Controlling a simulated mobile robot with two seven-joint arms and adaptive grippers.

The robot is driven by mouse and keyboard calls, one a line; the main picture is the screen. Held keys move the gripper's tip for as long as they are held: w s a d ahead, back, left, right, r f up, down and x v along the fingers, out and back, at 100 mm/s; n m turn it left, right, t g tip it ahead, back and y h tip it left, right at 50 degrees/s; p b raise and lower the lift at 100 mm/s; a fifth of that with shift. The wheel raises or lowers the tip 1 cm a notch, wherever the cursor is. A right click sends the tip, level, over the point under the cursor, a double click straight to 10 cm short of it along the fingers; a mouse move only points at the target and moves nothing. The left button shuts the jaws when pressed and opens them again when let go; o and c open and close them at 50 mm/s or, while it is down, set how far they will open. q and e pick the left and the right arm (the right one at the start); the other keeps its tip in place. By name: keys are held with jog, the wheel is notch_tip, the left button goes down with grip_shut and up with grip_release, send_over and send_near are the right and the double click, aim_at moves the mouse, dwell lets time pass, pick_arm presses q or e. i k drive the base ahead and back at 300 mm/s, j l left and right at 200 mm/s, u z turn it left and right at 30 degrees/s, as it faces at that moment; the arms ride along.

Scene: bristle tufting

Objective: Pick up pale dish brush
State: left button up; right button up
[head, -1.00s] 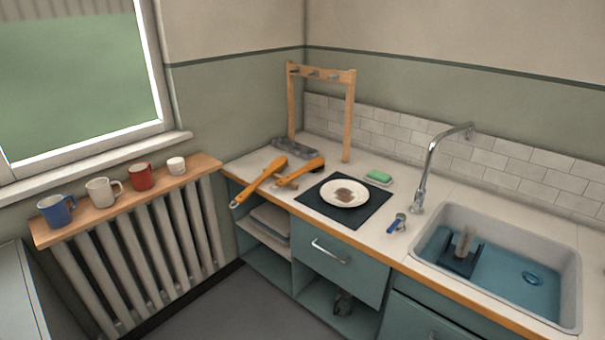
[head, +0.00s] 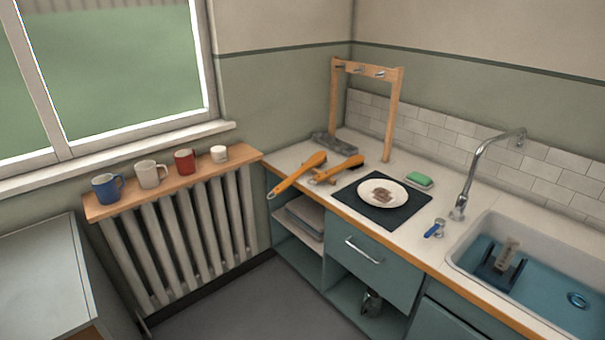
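A pale, upright piece (head: 508,250) stands in a dark blue holder (head: 490,276) inside the sink. It may be the pale dish brush, but it is too small to tell. Two orange-handled brushes lie on the counter left of the plate: one long brush (head: 298,174) reaches over the front edge, and a second (head: 340,169) lies close beside it. Neither looks pale. Neither of my grippers is in view.
A white plate with a brown smear (head: 401,203) lies on a dark mat (head: 350,196). A green sponge (head: 419,180), a blue-handled item (head: 435,229), a tap (head: 470,182) and a wooden hook rack (head: 333,107) are around it. Several mugs stand on the radiator shelf (head: 133,197).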

aim_at(316, 160)
jog(key=i+u, duration=0.15)
jog(key=i, duration=0.95)
